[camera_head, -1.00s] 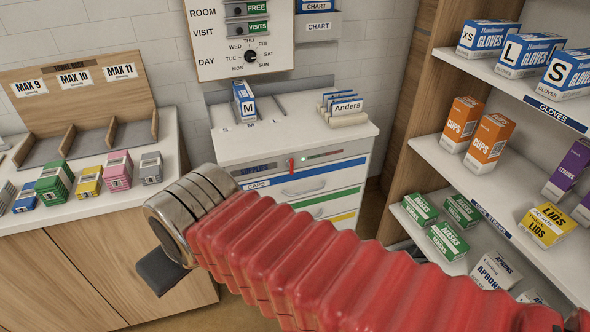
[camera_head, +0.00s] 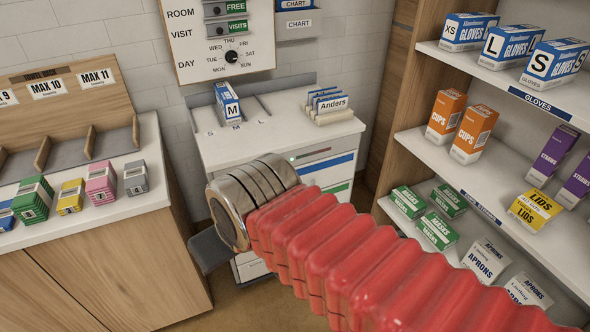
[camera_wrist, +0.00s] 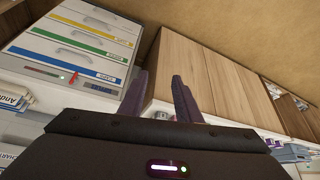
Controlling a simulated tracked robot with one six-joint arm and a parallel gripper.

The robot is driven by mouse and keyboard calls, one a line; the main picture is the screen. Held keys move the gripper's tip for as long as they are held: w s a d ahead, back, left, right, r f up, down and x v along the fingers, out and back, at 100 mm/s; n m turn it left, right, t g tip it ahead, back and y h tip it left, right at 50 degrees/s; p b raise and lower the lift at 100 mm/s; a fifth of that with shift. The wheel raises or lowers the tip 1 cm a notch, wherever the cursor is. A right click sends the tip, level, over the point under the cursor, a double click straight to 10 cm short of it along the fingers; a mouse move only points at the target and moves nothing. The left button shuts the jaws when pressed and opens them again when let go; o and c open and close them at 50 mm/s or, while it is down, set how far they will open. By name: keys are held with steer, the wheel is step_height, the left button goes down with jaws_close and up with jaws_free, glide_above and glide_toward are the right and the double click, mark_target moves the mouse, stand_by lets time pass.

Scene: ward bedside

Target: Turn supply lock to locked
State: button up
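The supply lock is a small red lever (camera_wrist: 74,77) on the top band of the grey drawer cabinet (camera_wrist: 25,49), in the wrist view. A panel with a small green light (camera_wrist: 29,66) sits beside it. In the head view my arm hides the lever, but the green light (camera_head: 292,159) shows above my wrist. My gripper (camera_wrist: 158,92) is open, with two dark fingers apart and nothing between them. In the wrist view it is to the right of the lever and not touching it. In the head view only a dark part of my gripper (camera_head: 208,250) shows.
A wooden counter (camera_head: 150,180) with several small boxes stands left of the cabinet. Shelves (camera_head: 435,160) with gloves, cups and masks stand at right. A blue M box (camera_head: 228,104) and Anders cards (camera_head: 330,104) are on the cabinet top. Floor shows between counter and cabinet.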

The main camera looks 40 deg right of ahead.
steer(key=shift+d, duration=0.15)
steer(key=w+d+f+m+t+h, duration=0.1)
steer(key=w+d+f+t+h, duration=0.3)
steer(key=w+d, duration=0.6)
steer(key=w+d+f+m+t+y, duration=0.15)
steer(key=w+d+f, duration=0.45)
steer(key=w, duration=0.7)
steer(key=s+d+f+m+t+h, duration=0.3)
steer(key=d+f+h, duration=0.3)
steer(key=d+f, duration=0.6)
steer(key=shift+s+d+f+t, duration=0.3)
steer(key=shift+s+d+t, duration=0.1)
steer(key=shift+d+t, duration=0.5)
steer(key=shift+d, duration=0.1)
